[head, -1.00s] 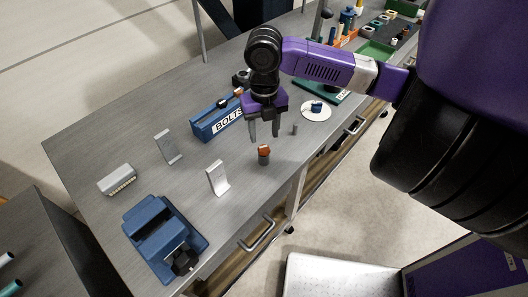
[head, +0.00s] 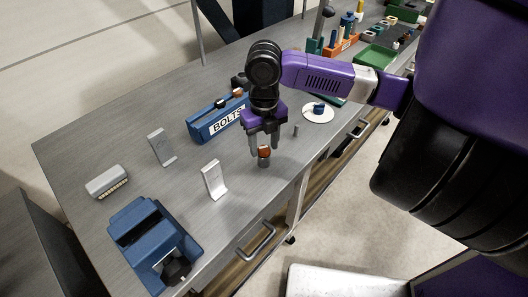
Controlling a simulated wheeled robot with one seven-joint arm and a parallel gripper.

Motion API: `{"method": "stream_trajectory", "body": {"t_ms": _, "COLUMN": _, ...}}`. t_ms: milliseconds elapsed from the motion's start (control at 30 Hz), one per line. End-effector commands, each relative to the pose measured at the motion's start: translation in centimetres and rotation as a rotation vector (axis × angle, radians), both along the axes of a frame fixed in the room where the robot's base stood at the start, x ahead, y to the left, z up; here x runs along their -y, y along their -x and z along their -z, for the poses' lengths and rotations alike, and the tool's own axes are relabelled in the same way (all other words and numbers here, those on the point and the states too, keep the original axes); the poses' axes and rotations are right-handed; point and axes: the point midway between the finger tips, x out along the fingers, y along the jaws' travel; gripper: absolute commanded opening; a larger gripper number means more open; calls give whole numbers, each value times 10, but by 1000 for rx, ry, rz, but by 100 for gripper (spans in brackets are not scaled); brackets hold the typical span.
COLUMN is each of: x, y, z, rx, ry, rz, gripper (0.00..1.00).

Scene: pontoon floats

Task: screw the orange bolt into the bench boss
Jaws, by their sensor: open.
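The orange bolt (head: 264,151) stands upright in a small dark cylindrical boss (head: 263,162) on the grey bench, near its front edge. Only its orange head shows clearly. My gripper (head: 264,150) is open and points down, its fingertips at the height of the bolt head. One finger appears to the left of the head and one to the right. I cannot tell whether either finger touches it.
A blue BOLTS rack (head: 217,121) stands behind left of my gripper. Two grey metal brackets (head: 214,181) and a blue vise (head: 152,243) are to the left. A white disc with a blue piece (head: 318,113) and a small grey peg (head: 296,130) are to the right.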

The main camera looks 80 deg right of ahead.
Motion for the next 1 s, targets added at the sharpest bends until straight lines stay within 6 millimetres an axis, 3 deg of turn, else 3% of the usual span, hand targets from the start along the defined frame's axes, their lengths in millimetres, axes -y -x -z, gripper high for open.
{"method": "stream_trajectory", "body": {"t_ms": 33, "x": 1, "y": 1, "z": 7, "rx": -2, "ry": 4, "rz": -72, "gripper": 47}}
{"method": "stream_trajectory", "body": {"t_ms": 600, "x": 0, "y": 0, "z": 3, "rx": -1, "ry": 1, "rz": -849, "gripper": 47}}
{"method": "stream_trajectory", "body": {"t_ms": 900, "x": 0, "y": 0, "z": 1, "rx": 0, "ry": 0, "rz": -904, "gripper": 47}}
{"method": "stream_trajectory", "body": {"t_ms": 1000, "x": 0, "y": 0, "z": 1, "rx": 0, "ry": 0, "rz": -903, "gripper": 30}}
